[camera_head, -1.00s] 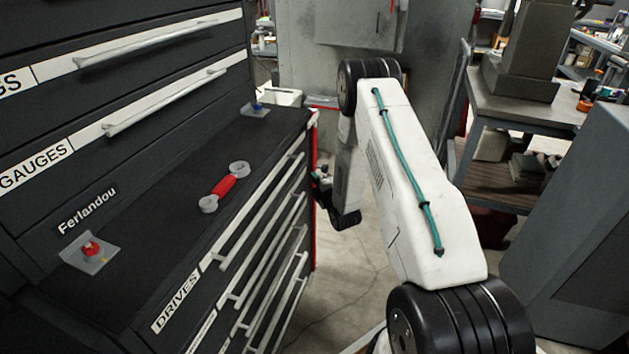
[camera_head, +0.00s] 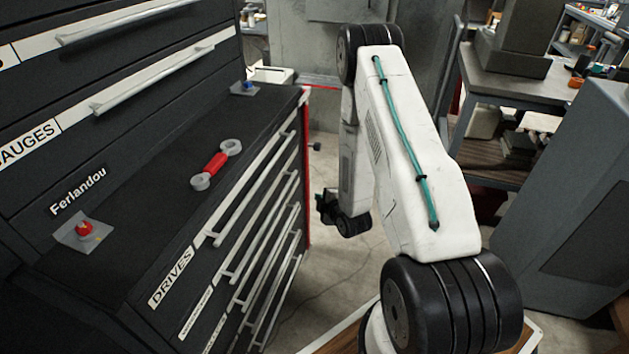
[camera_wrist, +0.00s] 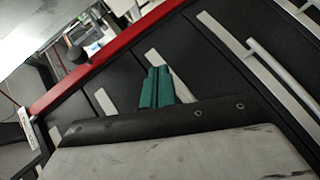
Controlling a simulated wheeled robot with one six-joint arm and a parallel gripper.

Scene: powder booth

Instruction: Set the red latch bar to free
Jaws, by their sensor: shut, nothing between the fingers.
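A red bar (camera_head: 307,170) runs down the right front edge of the dark drawer cabinet. A small black knob (camera_head: 316,147) sticks out beside it. In the wrist view the red bar (camera_wrist: 110,58) crosses diagonally at upper left, with the round black knob (camera_wrist: 75,54) above it. I cannot tell which position the bar is in. My gripper (camera_head: 324,208) is low, to the right of the bar and apart from it. In the wrist view its green fingers (camera_wrist: 157,86) are together and empty, seen against the drawer fronts.
The cabinet top (camera_head: 150,185) carries a red-handled wrench-like tool (camera_head: 216,165) and a red knob on a plate (camera_head: 83,230). Drawer handles (camera_head: 255,190) jut from the front. A grey workbench (camera_head: 505,90) stands at right. Floor is clear between.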

